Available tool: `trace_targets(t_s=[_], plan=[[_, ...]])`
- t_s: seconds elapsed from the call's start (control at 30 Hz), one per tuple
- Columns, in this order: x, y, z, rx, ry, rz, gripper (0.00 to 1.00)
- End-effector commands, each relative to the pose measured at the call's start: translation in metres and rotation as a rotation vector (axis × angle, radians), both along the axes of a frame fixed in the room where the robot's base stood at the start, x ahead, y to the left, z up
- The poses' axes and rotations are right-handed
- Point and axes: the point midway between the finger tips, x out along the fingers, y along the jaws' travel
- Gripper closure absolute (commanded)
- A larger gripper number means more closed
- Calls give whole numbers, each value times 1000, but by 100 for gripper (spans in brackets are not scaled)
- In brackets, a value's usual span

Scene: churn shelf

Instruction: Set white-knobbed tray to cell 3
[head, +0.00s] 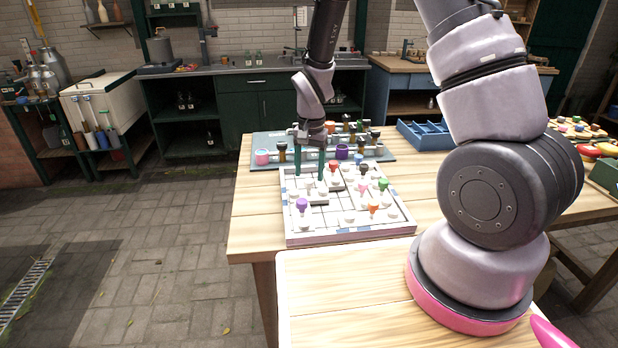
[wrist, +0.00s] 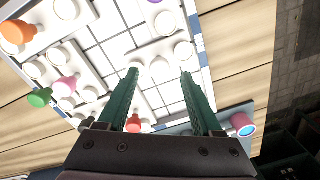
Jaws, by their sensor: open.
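A white board (head: 345,238) with a dark grid lies on the wooden table and carries several small white trays with coloured knobs. My gripper (head: 309,181) is open over the board's back left part, its green fingers pointing down. A white knob (head: 308,186) shows between the fingertips in the head view. In the wrist view a white round knob (wrist: 160,68) lies between the open fingertips of my gripper (wrist: 160,73); I cannot tell whether they touch it. Cell numbers are not readable.
Purple (head: 302,204), orange (head: 373,208), green (head: 383,184) and red (head: 333,166) knobs stand close by on the board. Behind it a grey mat (head: 262,139) holds several jars. A blue divided box (head: 425,135) stands back right. Bare table lies left of the board.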

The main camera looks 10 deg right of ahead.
Motion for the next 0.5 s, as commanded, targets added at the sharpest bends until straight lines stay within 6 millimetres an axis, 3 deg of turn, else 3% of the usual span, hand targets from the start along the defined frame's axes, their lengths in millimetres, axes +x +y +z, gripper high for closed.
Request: trace_targets(t_s=[0.2, 0.5], plan=[[0, 0, -23, 0, 1, -1, 33], [0, 1, -26, 1, 0, -1, 33]])
